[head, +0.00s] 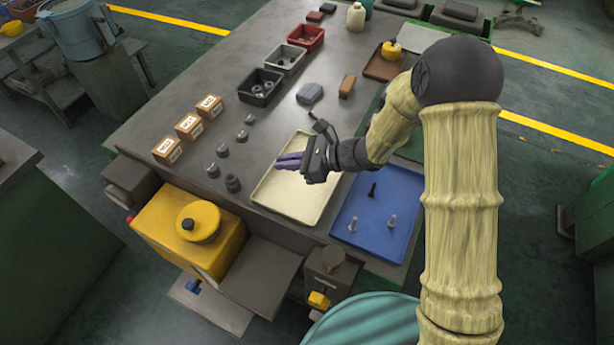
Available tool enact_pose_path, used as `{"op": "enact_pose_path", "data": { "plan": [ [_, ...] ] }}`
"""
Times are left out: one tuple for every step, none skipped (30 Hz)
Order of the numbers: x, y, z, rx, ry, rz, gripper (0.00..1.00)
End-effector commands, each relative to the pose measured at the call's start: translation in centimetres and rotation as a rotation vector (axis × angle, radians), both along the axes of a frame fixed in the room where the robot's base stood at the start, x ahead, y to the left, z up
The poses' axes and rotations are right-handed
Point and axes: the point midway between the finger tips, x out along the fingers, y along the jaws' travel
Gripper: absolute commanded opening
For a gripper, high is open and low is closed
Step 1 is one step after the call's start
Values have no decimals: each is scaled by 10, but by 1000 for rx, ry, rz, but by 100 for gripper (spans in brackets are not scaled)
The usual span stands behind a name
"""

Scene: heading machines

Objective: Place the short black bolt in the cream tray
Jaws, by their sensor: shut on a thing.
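The cream tray (303,207) lies flat on the bench, left of the blue tray. My gripper (288,161) is over the far part of the cream tray, with its purple fingers pointing left. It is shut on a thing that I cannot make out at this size. A black bolt (372,189) stands in the blue tray (370,240); I cannot tell whether it is the short one. No bolt shows on the visible part of the cream tray, but my gripper hides some of it.
Two silver bolts (352,224) (392,221) stand in the blue tray. Several small dark parts (223,151) stand left of the cream tray, near labelled boxes (188,127). Behind are a black bin (261,86), a grey lump (309,93) and a brown block (347,86).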

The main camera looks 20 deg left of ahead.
Motion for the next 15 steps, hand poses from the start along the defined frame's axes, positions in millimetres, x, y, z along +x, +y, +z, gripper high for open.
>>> {"op": "enact_pose_path", "data": {
  "plan": [
    [0,0,-2,0,-1,1,0],
    [0,1,-2,0,-1,1,0],
    [-1,1,-1,0,-1,1,0],
    [-1,1,-1,0,0,2,0],
    [-1,1,-1,0,0,2,0],
    [-1,1,0,0,0,2,0],
    [-1,1,0,0,0,2,0],
    [-1,1,0,0,0,2,0],
    [-1,1,-1,0,0,2,0],
    [-1,1,-1,0,0,2,0],
    [-1,1,-2,0,1,2,0],
    [-1,1,-5,0,2,2,0],
    [-1,1,-8,-1,3,3,0],
    [-1,1,-11,-1,4,3,0],
    [-2,1,-16,-2,4,3,0]
  ]
}}
